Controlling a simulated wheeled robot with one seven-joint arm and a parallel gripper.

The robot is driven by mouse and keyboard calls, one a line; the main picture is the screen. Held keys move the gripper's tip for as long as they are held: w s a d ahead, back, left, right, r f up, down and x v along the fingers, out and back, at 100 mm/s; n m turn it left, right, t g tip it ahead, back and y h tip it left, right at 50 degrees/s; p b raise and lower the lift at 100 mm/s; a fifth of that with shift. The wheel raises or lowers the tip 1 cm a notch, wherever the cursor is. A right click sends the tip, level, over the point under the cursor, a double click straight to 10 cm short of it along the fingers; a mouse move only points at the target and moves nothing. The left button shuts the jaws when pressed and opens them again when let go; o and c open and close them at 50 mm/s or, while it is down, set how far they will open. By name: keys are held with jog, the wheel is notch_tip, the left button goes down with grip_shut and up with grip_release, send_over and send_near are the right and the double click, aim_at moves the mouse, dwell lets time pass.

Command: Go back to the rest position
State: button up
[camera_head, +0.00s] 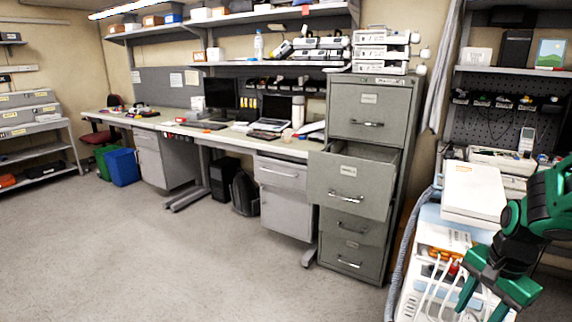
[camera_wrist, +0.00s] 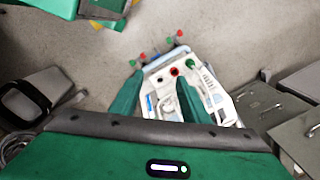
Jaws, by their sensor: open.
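My green gripper (camera_head: 483,300) is at the lower right of the head view, with its fingers pointing down and spread apart, nothing visible between them. It hangs in front of and over a white cart (camera_head: 412,300) with white cables and small red and orange parts on top. In the wrist view, the two green fingers of my gripper (camera_wrist: 157,92) stand apart above a white device (camera_wrist: 210,95) with red and green knobs. I cannot tell whether the fingers touch anything there.
A grey filing cabinet (camera_head: 368,100) has its second drawer (camera_head: 347,196) pulled out. A white box (camera_head: 475,190) sits beside my arm, near a shelf unit (camera_head: 500,70). A long desk (camera_head: 230,137) runs along the wall. The floor (camera_head: 180,255) at left and centre is clear.

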jog(key=s+a+r+n, duration=0.1)
jog(key=s+r+n, duration=0.3)
jog(key=s, duration=0.2)
jog(key=s+a+r+n+g, duration=0.1)
jog(key=s+a+r+n, duration=0.1)
jog(key=s, duration=0.4)
jog(key=shift+s+a+r+n, duration=0.15)
jog(key=shift+s+r+n, duration=0.05)
jog(key=shift+r+n, duration=0.75)
jog(key=shift+w+f, duration=0.1)
jog(key=shift+w, duration=0.05)
jog(key=shift+w+f, duration=0.2)
jog(key=shift+w, duration=0.25)
